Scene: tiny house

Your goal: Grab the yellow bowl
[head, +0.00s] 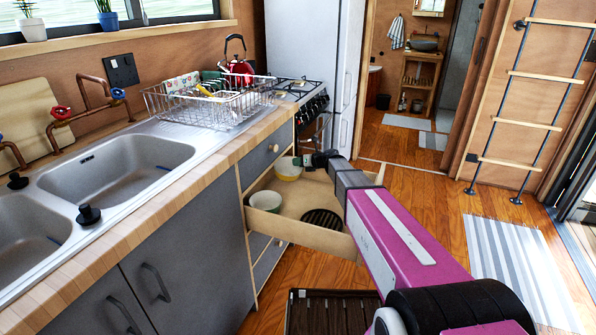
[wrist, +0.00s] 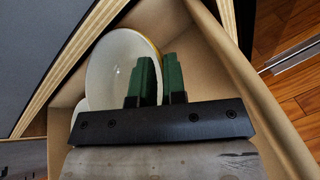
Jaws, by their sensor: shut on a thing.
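The yellow bowl (head: 287,172) is in the open drawer, near its back left corner by the cabinet. Its inside is white and its outer wall is yellow. In the wrist view the yellow bowl (wrist: 112,62) appears tilted, with its white inside facing the camera. My gripper (head: 300,160) is at the bowl's right rim, with green fingers (wrist: 158,68) shut on the rim. One finger is inside the bowl and the other is outside. The head view does not clearly show whether the bowl touches the drawer floor.
The open wooden drawer (head: 318,232) also holds a pale green bowl (head: 265,201) at its left and a dark round slatted item (head: 322,218). The drawer walls stand close around my gripper. The counter (head: 180,215) with sink and dish rack (head: 212,103) is at left.

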